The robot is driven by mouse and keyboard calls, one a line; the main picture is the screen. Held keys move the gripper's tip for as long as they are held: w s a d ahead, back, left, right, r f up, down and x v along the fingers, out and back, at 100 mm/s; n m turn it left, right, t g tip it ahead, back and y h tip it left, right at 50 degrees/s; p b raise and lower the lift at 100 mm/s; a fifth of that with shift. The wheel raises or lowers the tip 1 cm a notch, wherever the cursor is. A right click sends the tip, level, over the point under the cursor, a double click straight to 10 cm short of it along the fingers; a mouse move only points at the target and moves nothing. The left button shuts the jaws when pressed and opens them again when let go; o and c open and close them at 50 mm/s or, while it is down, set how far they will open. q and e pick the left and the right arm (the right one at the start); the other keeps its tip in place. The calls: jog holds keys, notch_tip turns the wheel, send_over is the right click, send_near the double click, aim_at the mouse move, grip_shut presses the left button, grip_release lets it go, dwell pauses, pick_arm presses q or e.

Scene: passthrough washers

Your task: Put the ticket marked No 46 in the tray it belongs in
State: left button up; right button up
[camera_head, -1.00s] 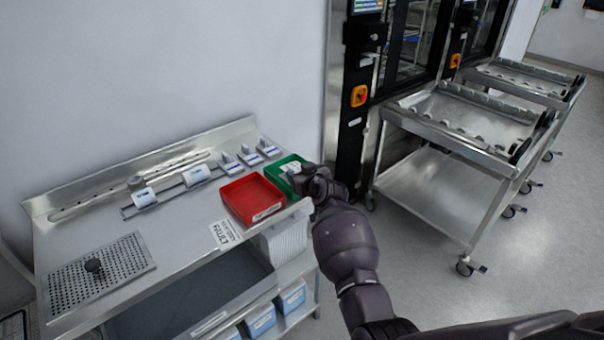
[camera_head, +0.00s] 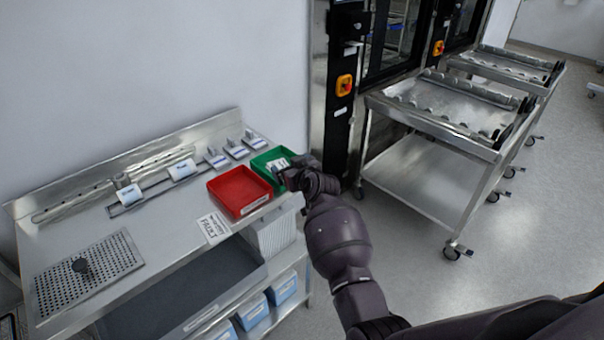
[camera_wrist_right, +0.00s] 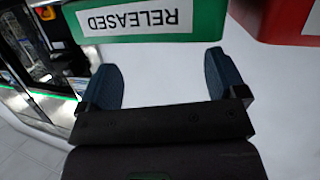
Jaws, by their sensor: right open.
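The green tray (camera_head: 258,166) stands at the right end of the steel counter, with white pieces (camera_head: 277,165) lying in it. Their print is too small to read. The tray's front reads RELEASED in the right wrist view (camera_wrist_right: 210,20). The red tray (camera_head: 240,190) sits left of it and looks empty. My right gripper (camera_head: 284,177) is at the green tray's near right edge. In the right wrist view the gripper (camera_wrist_right: 160,70) has its fingers apart, with nothing between them, just outside the green tray's front. I cannot make out No 46. My left gripper is not in view.
A printed FAULT card (camera_head: 213,227) lies on the counter in front of the red tray. White labelled blocks (camera_head: 180,169) stand along the back. A perforated plate (camera_head: 88,272) is at the left. Steel trolleys (camera_head: 440,115) stand to the right.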

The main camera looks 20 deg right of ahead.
jog(key=v, duration=0.8)
jog(key=shift+s+p, duration=0.3)
jog(key=shift+r, duration=0.15)
jog(key=s+f+g, duration=0.1)
jog(key=s+f, duration=0.4)
jog(key=s, duration=0.5)
jog(key=s+d+f+g+h, duration=0.1)
jog(key=s+f, duration=0.5)
jog(key=s, duration=0.4)
jog(key=s+d+f, duration=0.1)
jog(key=s+f, duration=0.4)
jog(key=s, duration=0.5)
jog(key=shift+s+f+m+g, duration=0.15)
jog(key=shift+s+m+g, duration=0.15)
jog(key=shift+m+g, duration=0.1)
